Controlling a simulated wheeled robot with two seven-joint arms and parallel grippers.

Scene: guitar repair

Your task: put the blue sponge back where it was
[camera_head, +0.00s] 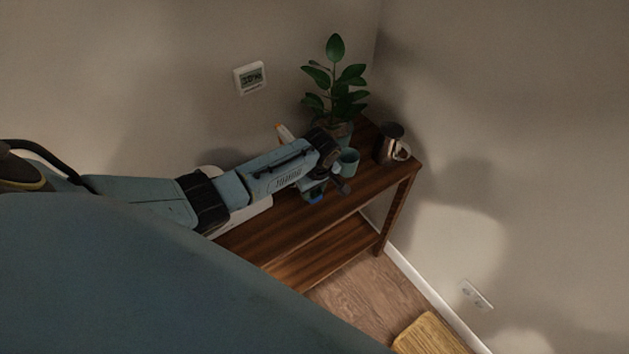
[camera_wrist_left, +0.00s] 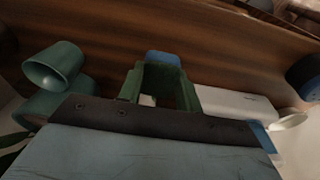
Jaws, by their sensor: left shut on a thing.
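The blue sponge shows as a small blue piece (camera_wrist_left: 163,57) at the tips of my left gripper's green fingers in the left wrist view. My left gripper (camera_wrist_left: 161,78) is shut on it, over the brown wooden shelf top. In the head view my left gripper (camera_head: 316,194) is over the wooden console table (camera_head: 345,203), in front of the teal mug (camera_head: 348,160). A bit of blue (camera_head: 315,199) shows below it. Whether the sponge touches the wood I cannot tell. My right gripper is not in view.
A potted plant (camera_head: 337,85) and a metal pitcher (camera_head: 391,142) stand at the table's far end. A white object (camera_head: 243,214) lies beneath my left arm. The teal mug (camera_wrist_left: 54,66) and a dark blue round thing (camera_wrist_left: 304,75) flank the fingers in the wrist view.

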